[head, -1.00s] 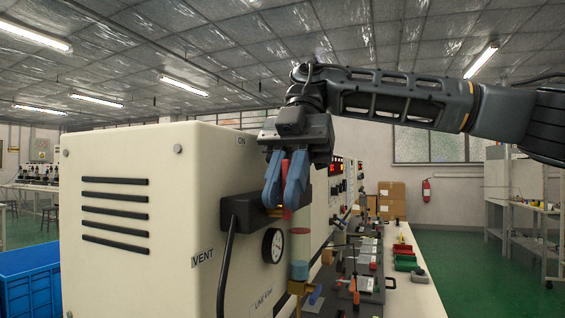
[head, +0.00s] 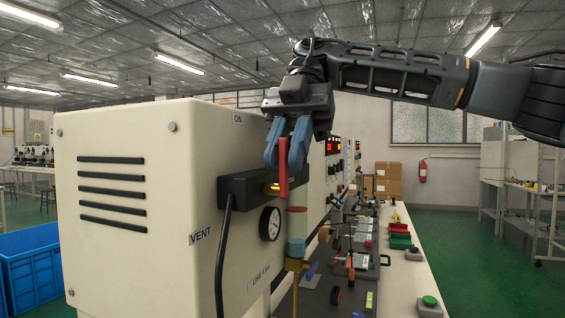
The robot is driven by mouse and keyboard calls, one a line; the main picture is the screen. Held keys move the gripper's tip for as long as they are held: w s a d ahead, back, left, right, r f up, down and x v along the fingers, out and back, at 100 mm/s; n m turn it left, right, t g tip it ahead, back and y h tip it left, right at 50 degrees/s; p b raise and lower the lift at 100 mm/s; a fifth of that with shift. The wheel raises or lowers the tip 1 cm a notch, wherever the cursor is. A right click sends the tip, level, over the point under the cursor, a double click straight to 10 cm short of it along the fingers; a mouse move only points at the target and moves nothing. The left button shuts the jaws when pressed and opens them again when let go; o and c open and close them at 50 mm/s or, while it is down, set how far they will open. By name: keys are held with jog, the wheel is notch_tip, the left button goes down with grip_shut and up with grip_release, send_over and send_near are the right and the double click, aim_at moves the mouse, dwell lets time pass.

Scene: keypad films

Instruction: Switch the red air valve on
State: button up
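The red air valve's lever (head: 283,168) is a red bar standing upright in the head view. It is in front of a dark valve block (head: 245,190) on the right face of a cream cabinet (head: 150,240).
A round gauge (head: 270,223) and a pipe with a blue fitting (head: 296,247) are just below the lever. A black hose (head: 222,255) hangs from the block. A bench (head: 410,268) with tools and small bins runs back on the right.

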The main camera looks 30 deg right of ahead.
aim_at(287, 151)
jog(key=shift+v, duration=2.65)
